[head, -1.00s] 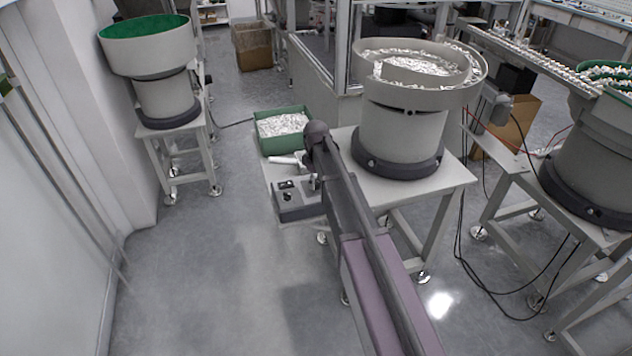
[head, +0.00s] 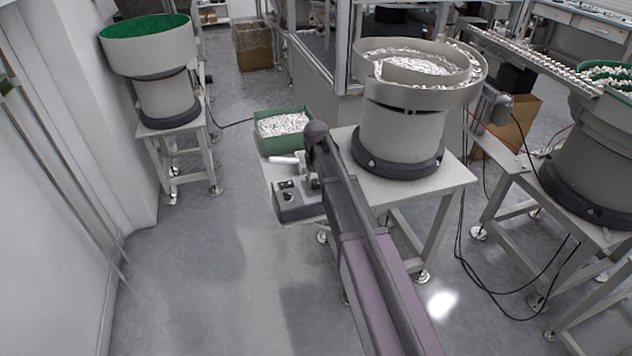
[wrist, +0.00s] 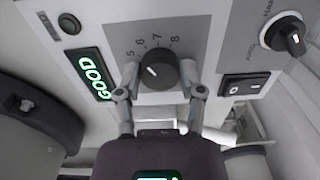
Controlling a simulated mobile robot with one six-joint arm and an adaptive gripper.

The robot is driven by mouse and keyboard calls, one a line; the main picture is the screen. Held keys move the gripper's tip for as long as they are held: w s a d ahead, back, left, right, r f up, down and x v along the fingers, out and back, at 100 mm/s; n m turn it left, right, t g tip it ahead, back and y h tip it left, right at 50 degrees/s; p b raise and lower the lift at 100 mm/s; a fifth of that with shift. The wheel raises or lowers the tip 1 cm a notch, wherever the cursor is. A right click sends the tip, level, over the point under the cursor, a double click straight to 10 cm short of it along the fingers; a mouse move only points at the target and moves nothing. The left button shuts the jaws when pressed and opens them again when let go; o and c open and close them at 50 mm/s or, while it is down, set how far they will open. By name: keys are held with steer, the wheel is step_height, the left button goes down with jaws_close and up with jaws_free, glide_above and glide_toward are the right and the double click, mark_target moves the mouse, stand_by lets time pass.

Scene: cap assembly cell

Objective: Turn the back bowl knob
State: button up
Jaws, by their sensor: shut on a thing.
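The round black knob (wrist: 160,72) sits on a grey panel in the wrist view, with a printed scale of 5 to 8 around its far side. A short white mark shows on the left part of its face. My gripper (wrist: 160,78) has one finger on each side of the knob and is shut on it. In the head view, the control box (head: 298,201) stands at the left edge of the table, beside the bowl feeder (head: 400,135). My arm hides part of this area, and the gripper's hold cannot be made out there.
In the wrist view, a lit green GOOD display (wrist: 90,75) lies left of the knob. A rocker switch (wrist: 243,86) and another black knob (wrist: 285,36) lie to the right. A green bin (head: 283,130) stands behind the box. The floor at left is open.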

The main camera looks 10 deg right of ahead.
steer(key=shift+s, duration=0.1)
stand_by(0.4)
steer(key=o, duration=1.2)
steer(key=shift+c, duration=0.2)
steer(key=shift+n, duration=0.3)
